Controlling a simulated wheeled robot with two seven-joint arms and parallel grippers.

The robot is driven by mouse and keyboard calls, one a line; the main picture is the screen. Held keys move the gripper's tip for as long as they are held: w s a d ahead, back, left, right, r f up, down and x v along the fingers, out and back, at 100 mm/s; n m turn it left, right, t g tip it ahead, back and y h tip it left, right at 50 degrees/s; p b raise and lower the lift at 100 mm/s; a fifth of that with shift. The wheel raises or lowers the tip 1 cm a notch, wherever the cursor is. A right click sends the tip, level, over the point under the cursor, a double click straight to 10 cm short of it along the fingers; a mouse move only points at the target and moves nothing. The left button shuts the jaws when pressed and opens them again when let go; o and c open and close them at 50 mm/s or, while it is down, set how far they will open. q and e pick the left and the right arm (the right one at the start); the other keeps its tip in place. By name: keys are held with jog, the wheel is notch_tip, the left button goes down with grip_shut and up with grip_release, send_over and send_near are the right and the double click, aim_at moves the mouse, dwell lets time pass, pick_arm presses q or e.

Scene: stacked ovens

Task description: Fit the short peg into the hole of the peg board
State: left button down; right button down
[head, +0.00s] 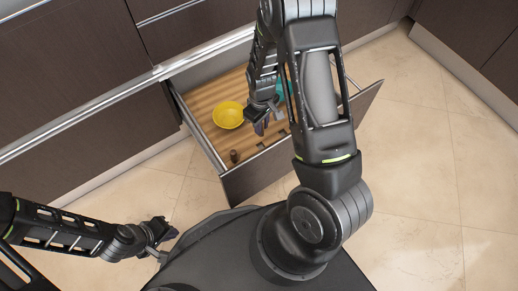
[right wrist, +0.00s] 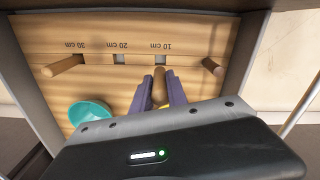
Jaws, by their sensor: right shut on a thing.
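My right gripper (right wrist: 160,92) is shut on a wooden peg (right wrist: 160,84), which sits between its two purple fingers. The peg's far end points at the light square hole by the "10 cm" mark (right wrist: 162,59) on the wooden peg board (right wrist: 200,32); the frames do not show contact. Another hole (right wrist: 119,59) by "20 cm" looks empty. One peg (right wrist: 62,66) is near the "30 cm" mark, another (right wrist: 212,66) at the right. In the head view the right gripper (head: 262,122) is over the drawer. My left gripper (head: 160,232) is away from the drawer; its jaw state is unclear.
The open drawer (head: 247,187) holds a yellow bowl (head: 228,115), left of my right gripper, and a teal bowl (right wrist: 90,114), mostly hidden by my arm in the head view. A brown peg (head: 234,156) shows near the drawer's front left corner. Tiled floor (head: 430,160) lies clear at right.

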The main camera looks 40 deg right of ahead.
jog(key=b, duration=0.3)
send_over(261, 149)
jog(key=shift+f, duration=3.1)
jog(key=shift+f+b, duration=0.6)
jog(key=shift+f, duration=1.3)
jog(key=shift+f, duration=0.2)
jog(key=c, duration=1.3)
grip_release()
jog(key=shift+r, duration=0.15)
